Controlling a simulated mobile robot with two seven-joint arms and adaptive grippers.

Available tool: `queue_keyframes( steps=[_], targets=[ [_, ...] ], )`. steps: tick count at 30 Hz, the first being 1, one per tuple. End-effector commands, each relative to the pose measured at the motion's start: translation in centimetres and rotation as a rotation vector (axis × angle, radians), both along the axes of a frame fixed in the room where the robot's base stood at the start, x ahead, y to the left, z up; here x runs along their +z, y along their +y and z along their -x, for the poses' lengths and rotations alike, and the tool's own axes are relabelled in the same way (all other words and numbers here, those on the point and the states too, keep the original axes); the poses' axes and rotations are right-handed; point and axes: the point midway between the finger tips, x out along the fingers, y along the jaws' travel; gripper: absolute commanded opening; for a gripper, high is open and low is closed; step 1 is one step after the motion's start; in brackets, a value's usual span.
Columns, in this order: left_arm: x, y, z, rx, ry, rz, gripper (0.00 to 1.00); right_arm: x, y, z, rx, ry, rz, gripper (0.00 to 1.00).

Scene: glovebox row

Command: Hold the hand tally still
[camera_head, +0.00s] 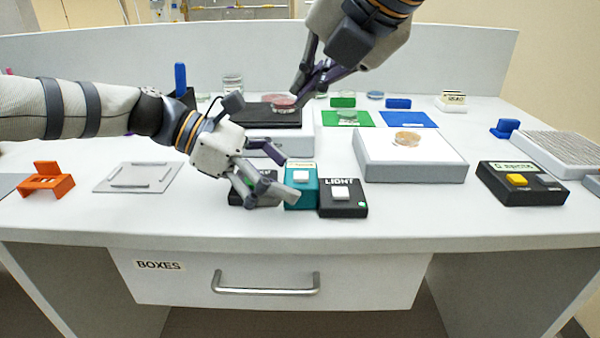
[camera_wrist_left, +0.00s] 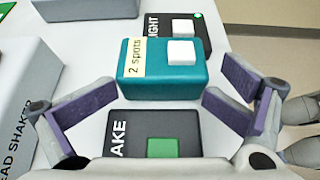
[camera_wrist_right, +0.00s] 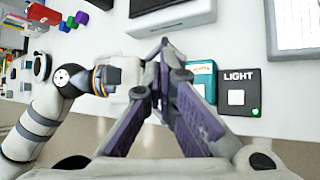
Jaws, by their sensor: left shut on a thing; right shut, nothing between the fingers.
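The hand tally is a teal box (camera_head: 303,190) with a white button on top, standing upright on the table. The left wrist view shows the tally (camera_wrist_left: 160,88) with a yellow label reading "2 spots". My left gripper (camera_head: 290,178) is shut on it, one finger at each side. The tally also shows in the right wrist view (camera_wrist_right: 201,80), partly hidden by my right gripper. My right gripper (camera_head: 300,108) is shut and empty, high over the table near a pink dish (camera_head: 284,103).
A black LIGHT box (camera_head: 343,205) with a green lamp stands right beside the tally. A SHAKE box (camera_wrist_left: 120,150) with a green button is on its other side. A white block (camera_head: 412,168) carries a yellowish dish (camera_head: 407,138). The table's front strip is clear.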

Motion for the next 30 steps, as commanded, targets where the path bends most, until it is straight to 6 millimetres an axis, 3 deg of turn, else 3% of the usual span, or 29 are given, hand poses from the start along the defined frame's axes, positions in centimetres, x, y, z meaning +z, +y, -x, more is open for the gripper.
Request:
queue_keyframes(
  steps=[5,21,30],
  targets=[
    [-0.1,-0.2,0.1,-0.004,0.002,0.001,0.75,-0.9,0.0,0.0,0.001,0.0,0.001,0.0],
    [-0.1,-0.2,0.1,-0.004,0.002,0.001,0.75,-8.1,0.0,0.0,0.0,0.001,0.001,0.0],
    [-0.1,-0.2,0.1,-0.004,0.002,0.001,0.75,-8.9,0.0,0.0,0.0,0.0,0.0,0.0]
  ],
)
